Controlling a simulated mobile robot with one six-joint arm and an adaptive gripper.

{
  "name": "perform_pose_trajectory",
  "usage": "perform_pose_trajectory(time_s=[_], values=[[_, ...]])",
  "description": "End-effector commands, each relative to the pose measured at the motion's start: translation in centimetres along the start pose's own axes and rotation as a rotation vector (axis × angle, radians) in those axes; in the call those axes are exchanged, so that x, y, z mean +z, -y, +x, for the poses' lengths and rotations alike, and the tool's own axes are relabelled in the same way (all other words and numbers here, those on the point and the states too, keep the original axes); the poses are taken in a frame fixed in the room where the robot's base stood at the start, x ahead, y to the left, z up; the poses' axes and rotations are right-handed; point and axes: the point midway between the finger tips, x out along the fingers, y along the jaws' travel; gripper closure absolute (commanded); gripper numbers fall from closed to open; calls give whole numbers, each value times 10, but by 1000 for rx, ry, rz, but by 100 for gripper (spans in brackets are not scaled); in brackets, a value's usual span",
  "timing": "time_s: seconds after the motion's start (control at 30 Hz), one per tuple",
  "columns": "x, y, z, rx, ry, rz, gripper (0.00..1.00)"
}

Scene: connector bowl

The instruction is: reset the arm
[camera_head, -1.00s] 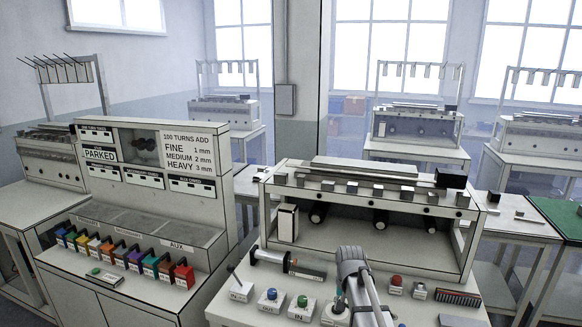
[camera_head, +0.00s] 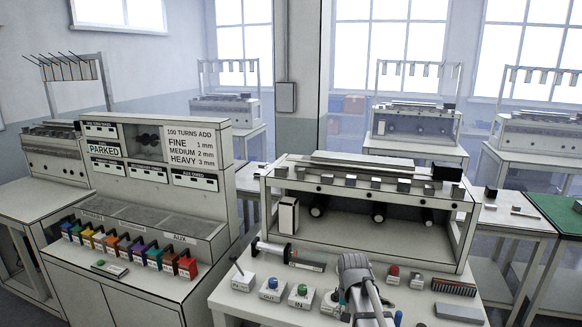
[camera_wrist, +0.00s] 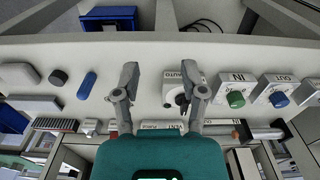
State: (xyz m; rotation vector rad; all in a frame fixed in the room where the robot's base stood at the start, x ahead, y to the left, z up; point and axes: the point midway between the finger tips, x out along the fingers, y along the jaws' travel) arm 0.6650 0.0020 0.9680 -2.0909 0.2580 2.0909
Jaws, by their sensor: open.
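My arm (camera_head: 358,278) reaches over the front of the middle workbench (camera_head: 250,308) in the head view, its end low in the picture. In the wrist view my gripper (camera_wrist: 162,84) is open, its two fingers apart with nothing held between them. A white block with a dark knob (camera_wrist: 178,98), marked AUTO, lies beyond the fingers, near the right one. A green knob (camera_wrist: 236,99) and a blue knob (camera_wrist: 278,99) on white blocks stand to the right of it. I cannot tell the gripper's height above the bench.
A white machine frame (camera_head: 370,235) stands behind my arm on the bench. A black-handled tool (camera_head: 285,256), a red button (camera_head: 393,270) and a dark brush-like strip (camera_head: 453,286) lie around it. A cabinet with coloured bins (camera_head: 130,250) stands at left.

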Motion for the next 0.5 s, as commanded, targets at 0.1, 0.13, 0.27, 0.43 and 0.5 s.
perform_pose_trajectory(time_s=[0.1,0.13,0.27,0.43,0.5], values=[[22,-6,12,0,0,-32,46],[28,-8,15,0,0,-44,46],[55,-15,27,0,0,-94,46],[96,-26,45,0,0,-174,46],[109,-30,51,0,0,-205,46]])
